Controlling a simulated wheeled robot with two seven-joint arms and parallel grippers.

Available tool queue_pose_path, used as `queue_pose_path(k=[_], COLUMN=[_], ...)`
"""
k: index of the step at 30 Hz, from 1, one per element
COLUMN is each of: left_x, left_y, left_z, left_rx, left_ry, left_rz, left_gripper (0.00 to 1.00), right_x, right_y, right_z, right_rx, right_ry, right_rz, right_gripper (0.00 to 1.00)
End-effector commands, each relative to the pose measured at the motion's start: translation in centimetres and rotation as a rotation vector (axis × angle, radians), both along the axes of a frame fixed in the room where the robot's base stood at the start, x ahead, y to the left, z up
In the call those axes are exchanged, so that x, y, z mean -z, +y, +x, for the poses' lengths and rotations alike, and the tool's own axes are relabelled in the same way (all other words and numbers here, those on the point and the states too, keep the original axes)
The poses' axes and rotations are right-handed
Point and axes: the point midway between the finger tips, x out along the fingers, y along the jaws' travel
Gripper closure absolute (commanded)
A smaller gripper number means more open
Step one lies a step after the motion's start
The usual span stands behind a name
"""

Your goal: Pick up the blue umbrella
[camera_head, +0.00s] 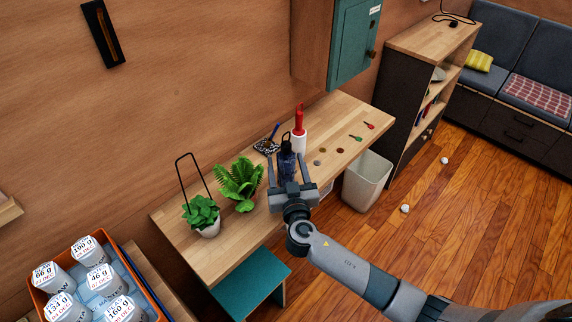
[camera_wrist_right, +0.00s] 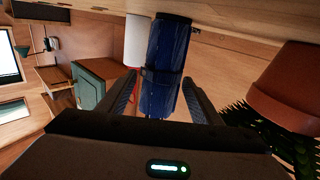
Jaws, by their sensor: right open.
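The blue umbrella (camera_head: 287,166), dark blue and folded, stands upright on the wooden table near the back wall. My right gripper (camera_head: 286,160) is open, with one finger on each side of it. In the right wrist view the umbrella (camera_wrist_right: 165,50) shows as a dark blue cylinder with a dark band. It is between the two fingers of the right gripper (camera_wrist_right: 159,78), with no clear grip on it. The view does not show whether either finger touches it. My left gripper is not in view.
A white cylinder with a red top (camera_head: 300,140) stands close behind the umbrella. A fern in a pot (camera_head: 239,182) and a smaller plant (camera_head: 201,212) stand to its left. Small coloured items (camera_head: 355,138) lie to the right. A bin (camera_head: 366,182) and teal stool (camera_head: 250,282) are near.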

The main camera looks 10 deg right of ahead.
Motion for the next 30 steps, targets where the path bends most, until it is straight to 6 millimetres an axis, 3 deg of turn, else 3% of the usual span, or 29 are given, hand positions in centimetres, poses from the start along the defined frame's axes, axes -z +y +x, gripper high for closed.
queue_pose_path(k=[12,14,19,21,30], left_x=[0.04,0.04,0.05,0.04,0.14], left_y=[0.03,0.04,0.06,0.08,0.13], left_z=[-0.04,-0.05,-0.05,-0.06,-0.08], left_rx=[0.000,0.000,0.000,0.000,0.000], left_ry=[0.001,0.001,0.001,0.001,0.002], left_rz=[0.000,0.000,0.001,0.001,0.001], left_gripper=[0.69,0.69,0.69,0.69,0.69], right_x=[0.07,0.07,0.07,-0.02,-0.23], right_y=[-0.01,-0.01,-0.01,-0.01,0.00], right_z=[-0.02,-0.02,-0.02,0.00,0.00], right_rx=[0.000,0.000,0.000,0.000,0.000], right_ry=[0.000,0.000,0.000,-0.001,-0.002], right_rz=[0.000,0.000,0.000,0.000,0.002], right_gripper=[0.41,0.51,0.91,0.98,0.98])
